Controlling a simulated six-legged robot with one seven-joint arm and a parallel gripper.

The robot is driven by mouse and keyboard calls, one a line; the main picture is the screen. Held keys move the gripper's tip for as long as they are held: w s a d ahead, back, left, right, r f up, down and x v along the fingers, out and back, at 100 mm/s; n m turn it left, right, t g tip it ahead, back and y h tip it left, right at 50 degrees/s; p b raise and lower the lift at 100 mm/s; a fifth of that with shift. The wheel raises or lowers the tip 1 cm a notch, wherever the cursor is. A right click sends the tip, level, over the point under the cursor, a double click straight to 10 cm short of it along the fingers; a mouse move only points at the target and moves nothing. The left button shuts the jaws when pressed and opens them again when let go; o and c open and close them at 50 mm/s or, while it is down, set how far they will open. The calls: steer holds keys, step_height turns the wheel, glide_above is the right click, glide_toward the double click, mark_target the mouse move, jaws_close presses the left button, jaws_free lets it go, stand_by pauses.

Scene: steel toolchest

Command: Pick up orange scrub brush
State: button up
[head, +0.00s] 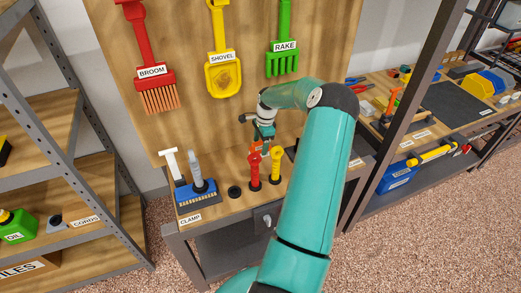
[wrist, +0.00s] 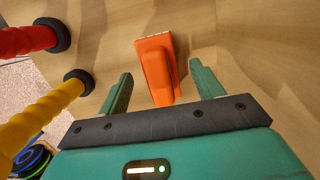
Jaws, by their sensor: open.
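The orange scrub brush (wrist: 157,66) shows in the wrist view, on a wooden surface ahead of my gripper (wrist: 161,74). Its narrow lower end lies between the two green fingers, with a gap to each side. The fingers are apart and hold nothing. In the head view my gripper (head: 264,134) is over the back of the wooden workbench (head: 222,205), close to the pegboard.
A red-handled tool (head: 254,172) and a yellow-handled tool (head: 275,166) stand close beside my gripper; both handles are at the left in the wrist view. A broom (head: 152,75), shovel (head: 223,75) and rake (head: 283,50) hang above.

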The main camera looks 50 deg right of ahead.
step_height(320, 180, down, 2)
steer(key=shift+a+f, duration=0.15)
steer(key=shift+f, duration=0.05)
steer(key=shift+w, duration=0.1)
steer(key=c, duration=1.1)
steer(key=shift+c, duration=0.2)
steer(key=shift+r, duration=0.15)
